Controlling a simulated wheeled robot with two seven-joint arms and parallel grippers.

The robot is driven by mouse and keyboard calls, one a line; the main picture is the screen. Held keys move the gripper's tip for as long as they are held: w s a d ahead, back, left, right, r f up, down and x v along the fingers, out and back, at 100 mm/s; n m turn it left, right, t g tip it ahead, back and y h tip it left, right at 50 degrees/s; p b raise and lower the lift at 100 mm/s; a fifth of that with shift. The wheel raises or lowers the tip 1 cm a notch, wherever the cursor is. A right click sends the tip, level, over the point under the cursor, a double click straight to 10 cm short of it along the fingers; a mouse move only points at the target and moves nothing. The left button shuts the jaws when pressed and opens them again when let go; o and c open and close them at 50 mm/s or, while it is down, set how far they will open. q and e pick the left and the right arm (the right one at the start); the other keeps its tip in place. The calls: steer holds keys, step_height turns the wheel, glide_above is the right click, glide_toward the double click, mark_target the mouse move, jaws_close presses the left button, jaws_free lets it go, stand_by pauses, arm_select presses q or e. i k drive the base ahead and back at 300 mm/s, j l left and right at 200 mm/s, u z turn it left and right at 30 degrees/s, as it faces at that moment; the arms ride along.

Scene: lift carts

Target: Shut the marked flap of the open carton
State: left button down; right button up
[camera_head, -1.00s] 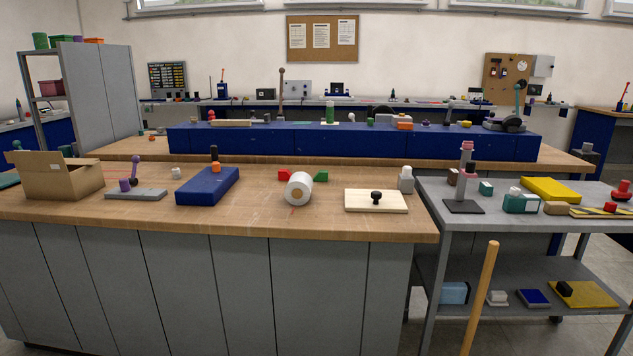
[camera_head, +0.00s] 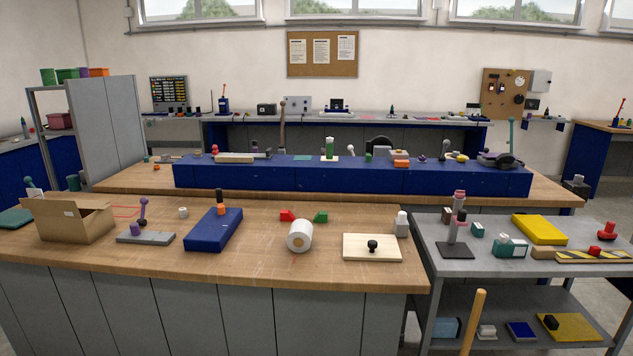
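The open carton (camera_head: 75,223) is a brown cardboard box standing upright at the left end of the near wooden bench. Its top is open, with flaps standing out around the opening, one toward the left and one toward the right. I cannot make out which flap carries a mark. Neither of my grippers shows in the head view.
On the near bench (camera_head: 180,265), right of the carton, are a grey base with a purple lever (camera_head: 145,236), a blue box (camera_head: 213,230), a white roll (camera_head: 300,236) and a board with a black knob (camera_head: 372,248). A grey cart (camera_head: 480,263) stands at the right.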

mark_target(38, 207)
steer(key=j, duration=0.75)
steer(key=j+z, duration=0.15)
steer(key=j, duration=1.4)
steer(key=j+z, duration=0.15)
steer(key=j, duration=1.35)
steer(key=k+j+z, duration=0.15)
steer(key=j, duration=1.35)
steer(key=k+j+z, duration=0.15)
steer(key=j, duration=1.95)
steer(key=k+j+u, duration=0.1)
steer(key=u, duration=0.3)
steer(key=j, duration=0.1)
